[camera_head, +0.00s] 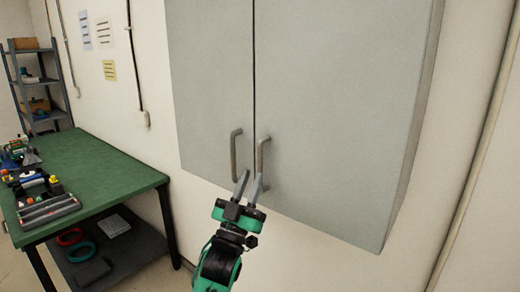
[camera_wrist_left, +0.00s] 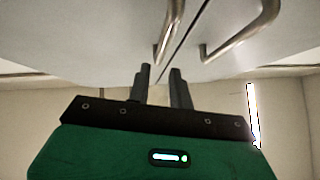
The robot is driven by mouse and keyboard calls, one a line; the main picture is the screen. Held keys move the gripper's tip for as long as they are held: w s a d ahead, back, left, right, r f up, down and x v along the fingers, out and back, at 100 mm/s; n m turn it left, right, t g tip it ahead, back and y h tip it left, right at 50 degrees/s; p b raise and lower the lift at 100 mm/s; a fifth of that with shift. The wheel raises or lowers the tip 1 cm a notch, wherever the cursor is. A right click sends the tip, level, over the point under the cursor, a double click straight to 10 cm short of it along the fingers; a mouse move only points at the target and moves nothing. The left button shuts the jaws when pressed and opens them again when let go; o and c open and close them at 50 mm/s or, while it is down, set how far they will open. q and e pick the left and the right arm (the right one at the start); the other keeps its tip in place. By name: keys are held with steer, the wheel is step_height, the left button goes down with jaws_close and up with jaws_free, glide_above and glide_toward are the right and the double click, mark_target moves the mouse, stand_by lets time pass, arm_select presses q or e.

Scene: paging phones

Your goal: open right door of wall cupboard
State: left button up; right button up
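The grey wall cupboard has two closed doors with a dark seam between them. The right door (camera_head: 345,110) carries a vertical metal bar handle (camera_head: 262,155) near its lower left corner. The left door (camera_head: 212,75) has a matching handle (camera_head: 235,157) across the seam. My left gripper (camera_head: 251,178) is at the lower end of the right door's handle, with its two fingers apart. The wrist view shows the open fingers (camera_wrist_left: 161,72) with nothing between them, just short of the nearer handle (camera_wrist_left: 170,28). I cannot tell whether they touch it. My right gripper is not in view.
A green-topped table (camera_head: 95,165) with a grey tray (camera_head: 48,210) and small items stands at the left. A grey shelf rack (camera_head: 40,85) is behind it. A pipe (camera_head: 478,160) runs down the wall right of the cupboard. The space below the cupboard looks free.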

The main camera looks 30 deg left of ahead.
mark_target(260, 156)
arm_select(q)
steer(key=p+x, duration=0.2)
steer(key=x, duration=0.4)
steer(key=shift+w+r, duration=0.25)
steer(key=shift+r, duration=0.1)
steer(key=shift+w, duration=0.15)
jaws_close()
